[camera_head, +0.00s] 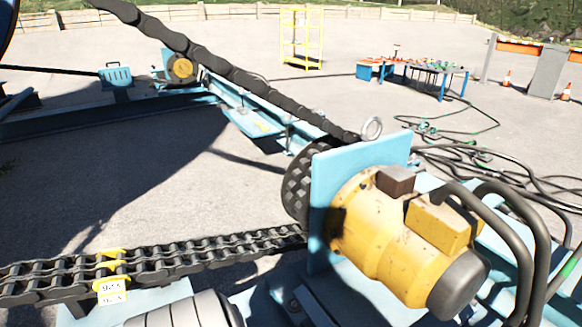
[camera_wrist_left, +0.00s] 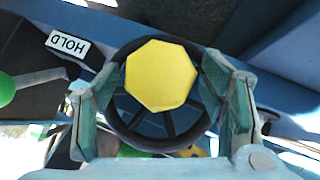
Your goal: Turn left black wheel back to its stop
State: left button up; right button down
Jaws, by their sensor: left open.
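In the left wrist view a black wheel (camera_wrist_left: 168,143) with a rim, dark spokes and a yellow eight-sided hub (camera_wrist_left: 160,75) fills the middle. My left gripper (camera_wrist_left: 158,72) is open, with one pale teal finger on each side of the wheel. The fingers stand close to the rim; I cannot tell whether they touch it. Part of the rim is hidden behind the fingers. The head view shows neither the wheel clearly nor any gripper.
A HOLD label (camera_wrist_left: 67,44) and a green knob (camera_wrist_left: 5,89) are left of the wheel. In the head view a yellow motor (camera_head: 385,232) on a blue plate stands at right, with a heavy chain (camera_head: 200,252) at lower left. Cables (camera_head: 500,170) lie on the ground at right.

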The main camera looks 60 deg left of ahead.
pick_arm(q)
jog(key=shift+s+a+r, duration=0.1)
jog(key=shift+s+a, duration=0.05)
jog(key=v, duration=1.1)
jog(key=shift+s+r, duration=0.15)
jog(key=shift+s, duration=0.05)
